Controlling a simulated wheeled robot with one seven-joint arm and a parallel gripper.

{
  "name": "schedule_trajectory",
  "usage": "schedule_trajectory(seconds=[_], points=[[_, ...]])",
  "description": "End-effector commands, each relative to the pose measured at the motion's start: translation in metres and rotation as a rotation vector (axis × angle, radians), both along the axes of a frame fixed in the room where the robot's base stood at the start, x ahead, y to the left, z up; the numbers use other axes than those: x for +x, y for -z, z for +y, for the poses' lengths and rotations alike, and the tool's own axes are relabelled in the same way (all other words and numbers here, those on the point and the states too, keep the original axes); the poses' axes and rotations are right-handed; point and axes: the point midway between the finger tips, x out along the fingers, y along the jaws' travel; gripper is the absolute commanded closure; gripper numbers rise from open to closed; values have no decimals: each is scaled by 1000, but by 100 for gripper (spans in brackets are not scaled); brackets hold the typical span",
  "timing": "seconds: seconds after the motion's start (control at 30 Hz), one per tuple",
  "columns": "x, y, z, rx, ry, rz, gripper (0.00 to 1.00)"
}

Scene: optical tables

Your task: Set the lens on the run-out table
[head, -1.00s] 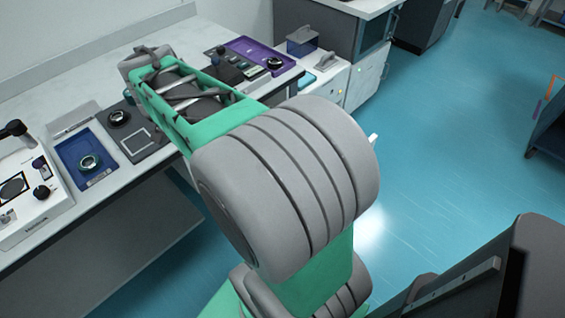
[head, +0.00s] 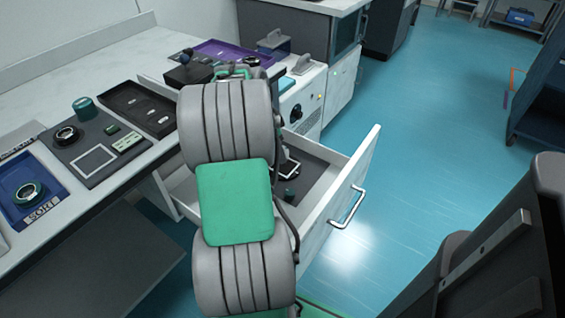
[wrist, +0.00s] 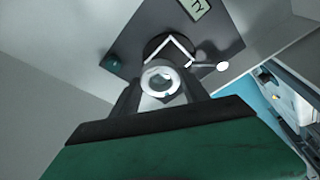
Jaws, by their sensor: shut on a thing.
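In the wrist view my gripper (wrist: 160,98) is shut on the lens (wrist: 148,79), a small pale ring with a clear centre. Below it is a dark plate (wrist: 135,35) with a white square outline, a teal cylinder (wrist: 113,63) and a small label (wrist: 196,7). A dark round shape (wrist: 153,43) lies partly behind the lens; I cannot tell for sure whether it is the run-out table. The lens appears above the plate, and contact cannot be told. In the head view my arm hides the gripper and lens.
An open drawer (head: 340,187) with a dark mat juts from the bench (head: 40,115). On the bench are a blue tray (head: 14,176) holding a ring, a dark panel (head: 95,180), a black tray (head: 135,108) and a purple tray (head: 215,46). A white machine (head: 305,105) stands behind; blue floor is open at right.

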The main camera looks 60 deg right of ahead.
Motion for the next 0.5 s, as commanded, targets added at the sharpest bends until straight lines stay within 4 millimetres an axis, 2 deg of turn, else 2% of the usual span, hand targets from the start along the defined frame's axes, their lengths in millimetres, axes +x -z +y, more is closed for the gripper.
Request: schedule_trajectory(seconds=[0.03,0.07,0.33,0.4,0.5], points=[[-1,17,-9,3,2,2,96],[-2,22,-13,2,2,3,96],[-4,51,-37,3,1,1,96],[-4,66,-35,4,0,2,96],[-3,75,-36,0,-1,0,96]])
